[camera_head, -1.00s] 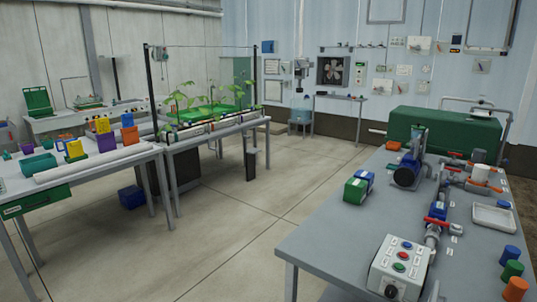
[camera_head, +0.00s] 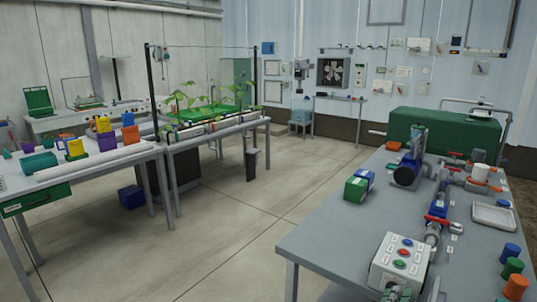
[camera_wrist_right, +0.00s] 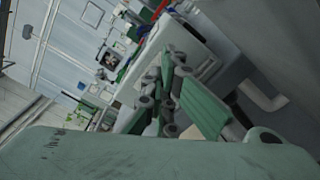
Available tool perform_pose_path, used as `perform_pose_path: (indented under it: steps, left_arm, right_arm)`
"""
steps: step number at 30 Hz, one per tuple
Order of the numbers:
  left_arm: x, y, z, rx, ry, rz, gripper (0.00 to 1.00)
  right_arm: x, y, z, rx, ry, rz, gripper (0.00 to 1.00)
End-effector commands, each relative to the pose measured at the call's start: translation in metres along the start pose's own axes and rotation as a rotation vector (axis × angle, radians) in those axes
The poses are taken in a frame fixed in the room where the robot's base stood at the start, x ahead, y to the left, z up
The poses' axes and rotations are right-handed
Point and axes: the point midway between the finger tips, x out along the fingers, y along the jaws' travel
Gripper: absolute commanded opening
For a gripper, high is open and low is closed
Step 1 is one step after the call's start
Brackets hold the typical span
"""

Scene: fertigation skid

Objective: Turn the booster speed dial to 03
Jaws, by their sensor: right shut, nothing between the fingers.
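My right gripper (camera_head: 397,294) shows at the bottom edge of the head view, in front of the box's lower front. In the right wrist view my gripper (camera_wrist_right: 167,80) has green-grey fingers with dark joints, shut and empty, before a pale box-like surface. Whether it touches anything there is unclear. My left gripper is out of view.
A green and blue box (camera_head: 357,188), a white tray (camera_head: 493,217) and coloured cylinders (camera_head: 512,269) stand on the grey bench (camera_head: 335,235). The bench is clear left of the control box.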

Motion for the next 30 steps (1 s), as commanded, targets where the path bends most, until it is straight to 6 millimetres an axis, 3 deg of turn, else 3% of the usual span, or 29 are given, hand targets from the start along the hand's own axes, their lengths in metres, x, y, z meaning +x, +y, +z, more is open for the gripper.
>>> perform_pose_path:
  steps: [2, 30]
  left_arm:
    - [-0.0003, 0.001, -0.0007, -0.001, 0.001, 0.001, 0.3]
    - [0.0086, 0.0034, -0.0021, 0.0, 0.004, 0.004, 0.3]
  right_arm:
    - [0.0048, 0.0087, 0.0056, 0.005, -0.01, 0.014, 0.0]
    - [0.0052, 0.0061, 0.0012, 0.005, -0.009, 0.019, 0.0]
